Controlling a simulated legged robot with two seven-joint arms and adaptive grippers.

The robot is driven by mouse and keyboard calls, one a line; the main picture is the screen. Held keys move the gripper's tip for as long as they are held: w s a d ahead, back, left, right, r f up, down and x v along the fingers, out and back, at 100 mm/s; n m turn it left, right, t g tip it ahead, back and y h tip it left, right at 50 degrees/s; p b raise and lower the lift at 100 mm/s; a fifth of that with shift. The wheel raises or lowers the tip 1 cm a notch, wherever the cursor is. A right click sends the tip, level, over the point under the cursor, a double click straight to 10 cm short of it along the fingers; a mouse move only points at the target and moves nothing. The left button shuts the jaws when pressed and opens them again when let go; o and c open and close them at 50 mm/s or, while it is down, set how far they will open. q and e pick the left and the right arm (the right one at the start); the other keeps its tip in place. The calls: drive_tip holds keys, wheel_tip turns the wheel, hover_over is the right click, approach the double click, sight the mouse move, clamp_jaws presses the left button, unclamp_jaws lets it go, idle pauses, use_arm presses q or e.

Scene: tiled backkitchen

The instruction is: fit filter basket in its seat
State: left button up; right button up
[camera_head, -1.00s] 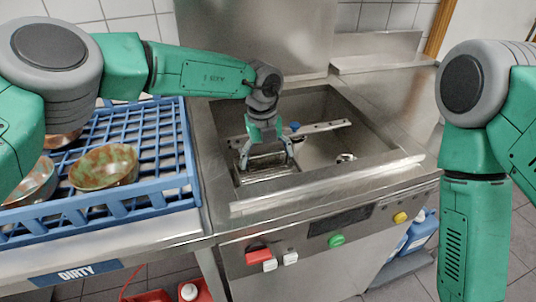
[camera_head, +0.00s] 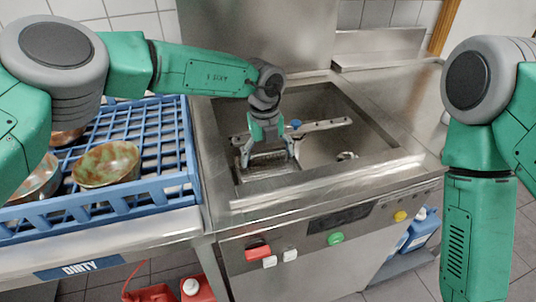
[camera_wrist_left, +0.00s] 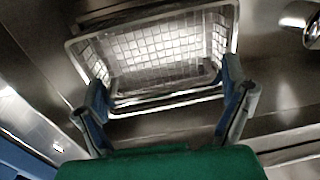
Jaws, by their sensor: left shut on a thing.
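The filter basket (camera_wrist_left: 150,55) is a rectangular metal mesh basket with a pale rim. In the head view the basket (camera_head: 268,160) is low in the left part of the sink-like well of the steel machine. My left gripper (camera_head: 267,156) reaches down into the well and is shut on the basket. In the left wrist view its two fingers (camera_wrist_left: 167,112) are at either side of the basket's near end. The seat under the basket is hidden, and I cannot tell whether the basket rests in it. My right arm hangs at the right; its gripper is out of view.
A metal bar with a blue knob (camera_head: 295,124) crosses the well behind the gripper. A round metal fitting (camera_head: 347,156) is at the well's right. A blue rack (camera_head: 160,188) with bowls (camera_head: 106,165) stands left. The front panel has coloured buttons.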

use_arm(q)
drive_tip(key=shift+d+r, duration=0.15)
drive_tip(key=shift+d, duration=0.15)
drive_tip(key=shift+a, duration=0.4)
drive_tip(key=o, duration=1)
drive_tip(key=shift+o, duration=0.2)
drive_tip(key=shift+d, duration=0.15)
drive_tip(key=shift+r, duration=0.15)
wheel_tip(320, 180, up, 11)
drive_tip(key=shift+a+r, duration=0.2)
drive_tip(key=shift+a, duration=0.1)
drive_tip(key=shift+s, duration=0.1)
